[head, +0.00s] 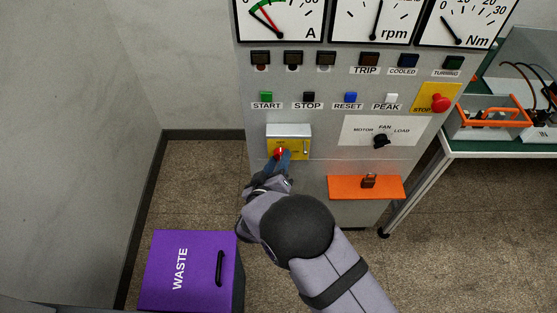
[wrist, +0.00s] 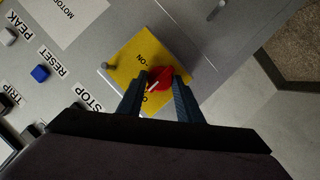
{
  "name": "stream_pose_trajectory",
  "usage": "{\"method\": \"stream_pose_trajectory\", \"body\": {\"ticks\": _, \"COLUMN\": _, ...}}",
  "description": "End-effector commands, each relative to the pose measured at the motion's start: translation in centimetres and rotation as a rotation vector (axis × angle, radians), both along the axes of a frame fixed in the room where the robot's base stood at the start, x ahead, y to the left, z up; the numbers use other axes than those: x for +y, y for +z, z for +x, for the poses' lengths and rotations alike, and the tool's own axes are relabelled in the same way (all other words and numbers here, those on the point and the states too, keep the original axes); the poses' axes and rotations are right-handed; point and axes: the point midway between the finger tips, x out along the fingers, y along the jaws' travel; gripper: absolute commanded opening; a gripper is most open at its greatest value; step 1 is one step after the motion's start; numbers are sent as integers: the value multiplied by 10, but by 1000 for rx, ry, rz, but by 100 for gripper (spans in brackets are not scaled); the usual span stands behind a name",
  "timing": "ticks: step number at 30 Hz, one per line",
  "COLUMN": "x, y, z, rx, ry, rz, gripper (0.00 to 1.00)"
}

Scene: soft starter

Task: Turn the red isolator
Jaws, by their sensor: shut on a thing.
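The red isolator (head: 280,153) is a small red knob on a yellow plate (head: 301,153), low on the left of the grey panel. A silvery cover or box (head: 289,130) sits at the plate's top edge. In the wrist view the red isolator (wrist: 160,79) carries a white mark and lies between the fingertips, on the yellow plate (wrist: 146,52) with partly hidden lettering. My gripper (head: 283,157) reaches it from below and is shut on the knob; in the wrist view my gripper (wrist: 161,83) has a blue finger on each side of it. The fingers hide part of the plate.
Above are START (head: 266,97), STOP (head: 308,97) and RESET (head: 350,97) buttons. A black selector (head: 381,141) and an orange ledge (head: 348,187) with a padlock (head: 369,181) are to the right. A purple waste bin (head: 185,272) stands lower left; a bench (head: 500,148) is at right.

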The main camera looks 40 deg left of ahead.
Motion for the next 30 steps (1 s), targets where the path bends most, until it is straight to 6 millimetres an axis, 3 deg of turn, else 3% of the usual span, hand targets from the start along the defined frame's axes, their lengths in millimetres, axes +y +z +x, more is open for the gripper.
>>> {"method": "stream_pose_trajectory", "body": {"ticks": 1, "x": 0, "y": 0, "z": 0, "rx": -3, "ry": 3, "rz": -3, "gripper": 35}}
{"method": "stream_pose_trajectory", "body": {"ticks": 3, "x": 0, "y": 0, "z": 0, "rx": -3, "ry": 3, "rz": -3, "gripper": 51}}
{"method": "stream_pose_trajectory", "body": {"ticks": 16, "x": -2, "y": 2, "z": -5, "rx": -1, "ry": 2, "rz": 0, "gripper": 51}}
{"method": "stream_pose_trajectory", "body": {"ticks": 30, "x": -30, "y": 18, "z": -54, "rx": -1, "ry": 5, "rz": -1, "gripper": 51}}
